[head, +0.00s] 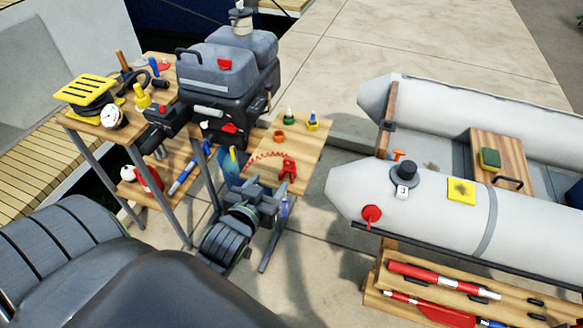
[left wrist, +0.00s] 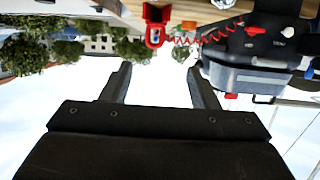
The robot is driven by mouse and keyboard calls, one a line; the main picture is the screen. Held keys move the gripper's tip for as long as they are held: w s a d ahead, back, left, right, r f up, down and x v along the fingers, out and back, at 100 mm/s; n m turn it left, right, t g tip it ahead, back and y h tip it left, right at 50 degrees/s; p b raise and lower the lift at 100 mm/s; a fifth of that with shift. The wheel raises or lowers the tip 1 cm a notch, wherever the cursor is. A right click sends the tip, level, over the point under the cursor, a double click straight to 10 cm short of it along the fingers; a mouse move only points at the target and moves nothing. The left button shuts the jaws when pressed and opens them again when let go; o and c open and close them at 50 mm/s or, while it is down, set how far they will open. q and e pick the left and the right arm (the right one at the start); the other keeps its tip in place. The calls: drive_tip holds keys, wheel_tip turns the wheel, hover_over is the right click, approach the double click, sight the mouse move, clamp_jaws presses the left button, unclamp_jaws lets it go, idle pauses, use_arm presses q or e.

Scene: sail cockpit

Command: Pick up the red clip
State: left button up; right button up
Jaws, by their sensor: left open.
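The red clip (head: 288,168) lies near the front edge of a small wooden table, with a coiled red cord (head: 264,157) running left from it. The clip also shows at the top of the left wrist view (left wrist: 155,25), beyond my fingers. My left gripper (head: 270,192) is just in front of and below the clip in the head view. In the left wrist view its two fingers (left wrist: 159,72) are spread, with nothing between them. The clip is apart from the fingers. My right gripper is not in view.
The outboard motor (head: 228,75) stands behind and left of the clip. An orange ring (head: 279,136) and two small bottles (head: 312,122) stand on the wooden table (head: 308,150). A grey inflatable boat (head: 345,190) lies to the right. A cluttered stand (head: 95,128) is at left.

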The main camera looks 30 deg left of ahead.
sight(288, 164)
use_arm(q)
drive_tip(key=x, duration=0.9)
drive_tip(key=shift+w+p, duration=0.15)
drive_tip(key=shift+p, duration=0.15)
drive_tip(key=x, duration=0.4)
drive_tip(key=shift+w+d+f, duration=0.15)
drive_tip(key=shift+d+f, duration=0.05)
drive_tip(key=shift+d, duration=0.1)
drive_tip(key=shift+w+a+f+p, duration=0.15)
drive_tip(key=shift+w+f+p, duration=0.15)
drive_tip(key=shift+w, duration=0.15)
drive_tip(key=shift+r, duration=0.1)
drive_tip(key=shift+c, duration=0.2)
drive_tip(key=c, duration=1)
